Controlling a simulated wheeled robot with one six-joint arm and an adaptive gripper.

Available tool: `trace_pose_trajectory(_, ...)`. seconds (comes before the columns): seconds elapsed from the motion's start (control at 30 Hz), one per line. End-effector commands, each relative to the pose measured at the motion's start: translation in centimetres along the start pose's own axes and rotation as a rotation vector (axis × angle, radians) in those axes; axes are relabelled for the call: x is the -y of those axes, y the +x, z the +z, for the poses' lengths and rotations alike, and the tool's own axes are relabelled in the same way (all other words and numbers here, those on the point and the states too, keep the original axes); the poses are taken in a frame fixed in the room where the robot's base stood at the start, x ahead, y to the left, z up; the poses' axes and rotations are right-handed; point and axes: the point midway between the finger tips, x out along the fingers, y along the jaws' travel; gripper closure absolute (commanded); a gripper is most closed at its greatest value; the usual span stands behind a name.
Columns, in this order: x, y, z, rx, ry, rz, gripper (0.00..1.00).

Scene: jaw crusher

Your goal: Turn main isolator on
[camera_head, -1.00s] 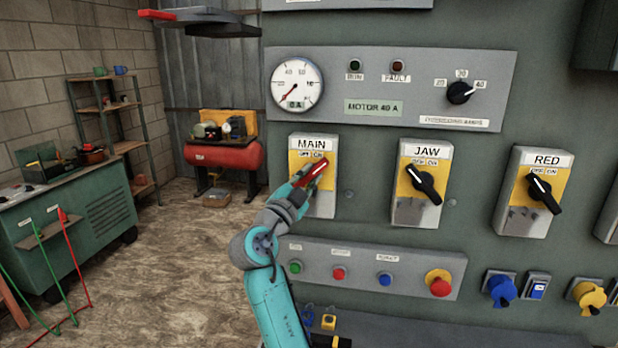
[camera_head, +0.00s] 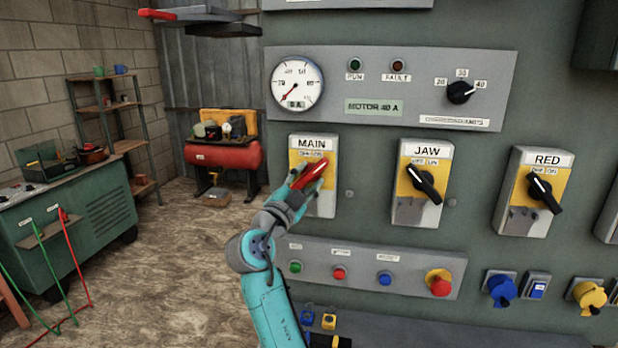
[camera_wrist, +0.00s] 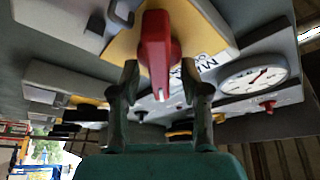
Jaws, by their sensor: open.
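The main isolator is a grey and yellow box labelled MAIN (camera_head: 326,205) on the panel, left of the JAW and RED isolators. Its red handle (camera_head: 314,172) is tilted, with its upper end to the right, towards the ON side of the label. My gripper (camera_head: 298,186) is at the handle's lower left in the head view. In the wrist view, the red handle (camera_wrist: 156,52) stands just beyond and between the fingertips of my open gripper (camera_wrist: 159,80). I cannot tell whether a finger touches it.
The JAW isolator (camera_head: 416,210) and RED isolator (camera_head: 526,217) have black handles. A gauge (camera_head: 297,84) is above the MAIN box. A button strip (camera_head: 362,277) with a red mushroom button (camera_head: 438,284) sits below. Open floor lies left of my arm.

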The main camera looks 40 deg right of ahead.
Motion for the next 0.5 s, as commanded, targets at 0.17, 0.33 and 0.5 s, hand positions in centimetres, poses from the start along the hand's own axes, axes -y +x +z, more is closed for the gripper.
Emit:
trace_pose_trajectory(0.17, 0.0, -3.1, 0.1, 0.003, 0.0, -0.002, 0.54)
trace_pose_trajectory(0.33, 0.0, -6.6, 0.1, 0.003, 0.001, -0.002, 0.54)
trace_pose_trajectory(0.5, 0.0, -9.3, 0.1, 0.003, 0.0, -0.002, 0.54)
